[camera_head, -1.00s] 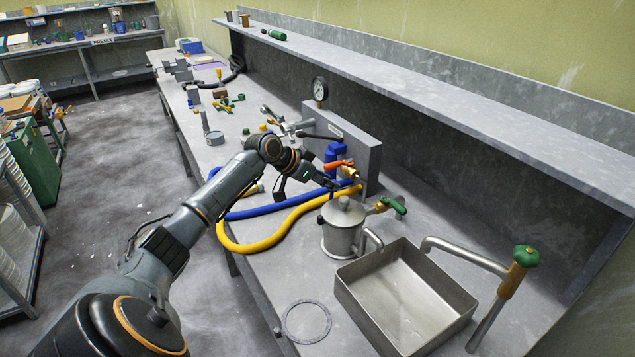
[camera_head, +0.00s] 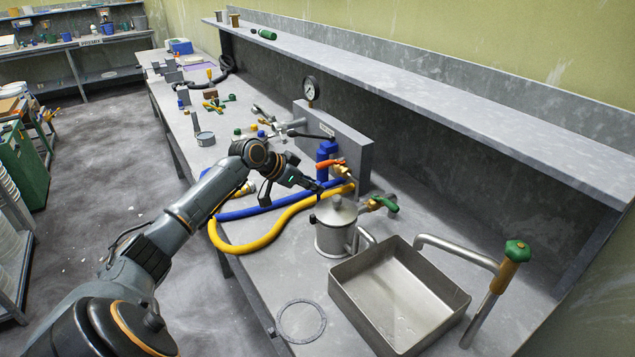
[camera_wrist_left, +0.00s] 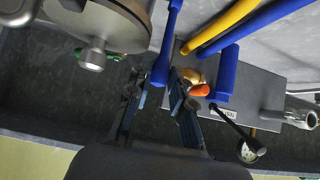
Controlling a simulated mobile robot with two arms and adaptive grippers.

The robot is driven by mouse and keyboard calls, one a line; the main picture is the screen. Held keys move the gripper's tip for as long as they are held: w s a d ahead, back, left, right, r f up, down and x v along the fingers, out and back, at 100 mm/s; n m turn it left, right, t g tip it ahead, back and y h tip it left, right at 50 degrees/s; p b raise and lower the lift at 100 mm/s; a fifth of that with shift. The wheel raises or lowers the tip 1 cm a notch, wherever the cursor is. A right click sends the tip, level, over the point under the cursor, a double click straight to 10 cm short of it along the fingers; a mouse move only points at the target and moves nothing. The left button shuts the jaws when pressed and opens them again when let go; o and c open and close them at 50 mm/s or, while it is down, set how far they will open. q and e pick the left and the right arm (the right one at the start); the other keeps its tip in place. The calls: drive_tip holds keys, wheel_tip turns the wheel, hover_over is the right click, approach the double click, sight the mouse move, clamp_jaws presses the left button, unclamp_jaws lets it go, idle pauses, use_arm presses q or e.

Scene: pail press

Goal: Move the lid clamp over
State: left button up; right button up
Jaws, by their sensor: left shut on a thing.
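A metal pail (camera_head: 334,238) with a knobbed lid (camera_head: 336,208) stands on the bench beside a steel basin. My left gripper (camera_head: 318,189) is just above and left of the lid. In the left wrist view, its fingers (camera_wrist_left: 157,90) are shut on the rounded end of a slim blue bar (camera_wrist_left: 168,45), which looks like the lid clamp's handle. The bar runs up beside the pail (camera_wrist_left: 115,20) in that view. Where its far end joins is out of frame. My right gripper is not in view.
The steel basin (camera_head: 349,291), a flat ring (camera_head: 301,342) and a green-knobbed lever (camera_head: 516,251) are nearby. Yellow (camera_head: 255,249) and blue (camera_head: 243,213) hoses lie left of the pail. A grey block with a gauge (camera_head: 310,91) stands behind.

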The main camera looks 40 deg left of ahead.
use_arm(q)
drive_tip(key=shift+a, duration=0.1)
drive_tip(key=shift+s, duration=0.15)
drive_tip(key=shift+s+a+f, duration=0.2)
drive_tip(key=shift+s, duration=0.5)
drive_tip(key=shift+s+a+f, duration=0.2)
drive_tip(key=shift+s, duration=0.45)
drive_tip(key=shift+s+a+f, duration=0.1)
drive_tip(key=shift+s+f, duration=0.2)
drive_tip(key=shift+s, duration=0.15)
drive_tip(key=shift+s+a+f, duration=0.15)
drive_tip(key=shift+s+f, duration=0.1)
drive_tip(key=shift+s, duration=0.2)
drive_tip(key=shift+s+a+f, duration=0.1)
drive_tip(key=shift+s+f, duration=0.1)
drive_tip(key=shift+s, duration=0.2)
